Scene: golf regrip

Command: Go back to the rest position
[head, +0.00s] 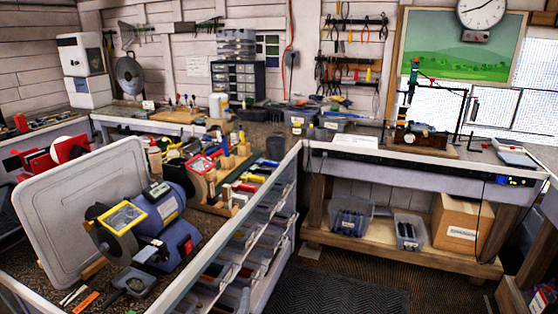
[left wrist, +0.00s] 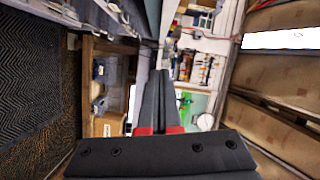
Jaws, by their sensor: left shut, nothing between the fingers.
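My left gripper (left wrist: 170,82) shows in the left wrist view as two dark fingers with red pieces at their base. It is shut and I see nothing between the fingers. It points into the room, with the floor mat on the left of that view and the ceiling on the right. I cannot make out either gripper in the head view. My right gripper does not show in any frame.
A cluttered bench with a blue bench grinder (head: 170,212) stands at the left. The right workbench (head: 400,172) carries a vise (head: 418,136), with a cardboard box (head: 460,222) and bins below. The floor mat (head: 340,290) between the benches is clear.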

